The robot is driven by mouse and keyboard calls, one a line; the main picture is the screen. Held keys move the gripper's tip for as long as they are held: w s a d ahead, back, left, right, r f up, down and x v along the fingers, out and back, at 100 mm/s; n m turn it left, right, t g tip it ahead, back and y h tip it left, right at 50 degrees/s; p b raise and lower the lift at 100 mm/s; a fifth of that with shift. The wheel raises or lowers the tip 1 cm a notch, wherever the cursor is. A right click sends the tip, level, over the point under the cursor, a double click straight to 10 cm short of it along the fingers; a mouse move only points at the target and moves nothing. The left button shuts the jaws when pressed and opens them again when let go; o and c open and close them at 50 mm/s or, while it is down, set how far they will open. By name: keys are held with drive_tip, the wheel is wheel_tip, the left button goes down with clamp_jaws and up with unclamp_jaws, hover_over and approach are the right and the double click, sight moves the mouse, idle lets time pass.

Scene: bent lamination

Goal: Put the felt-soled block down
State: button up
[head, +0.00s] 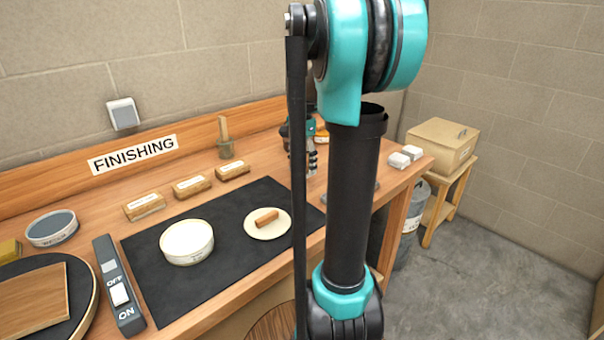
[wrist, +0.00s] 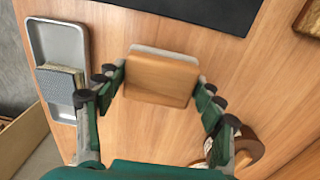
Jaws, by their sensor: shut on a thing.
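The felt-soled block (wrist: 160,76) is a smooth wooden block with a pale grey layer showing along its far edge in the wrist view. My gripper (wrist: 161,84) has its fingers on the block's left and right sides and is shut on it. The wooden bench top lies beneath. I cannot tell whether the block touches the bench. In the head view my gripper (head: 302,158) is over the right part of the bench, partly behind my arm, and the block cannot be made out there.
In the wrist view, a metal tray (wrist: 62,42) holding a grey-faced block (wrist: 60,84) lies left, and a round brown object (wrist: 245,148) lies lower right. A black mat (head: 225,225) holds a round white tin (head: 187,243) and a disc (head: 262,230). Bare bench surrounds the held block.

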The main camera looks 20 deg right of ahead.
sight(302, 173)
drive_tip(key=shift+f, duration=1.9)
drive_tip(key=o, duration=1.2)
drive_tip(key=shift+f, duration=0.1)
wheel_tip(302, 173, up, 12)
drive_tip(key=shift+a+r, duration=0.1)
drive_tip(key=shift+r, duration=0.05)
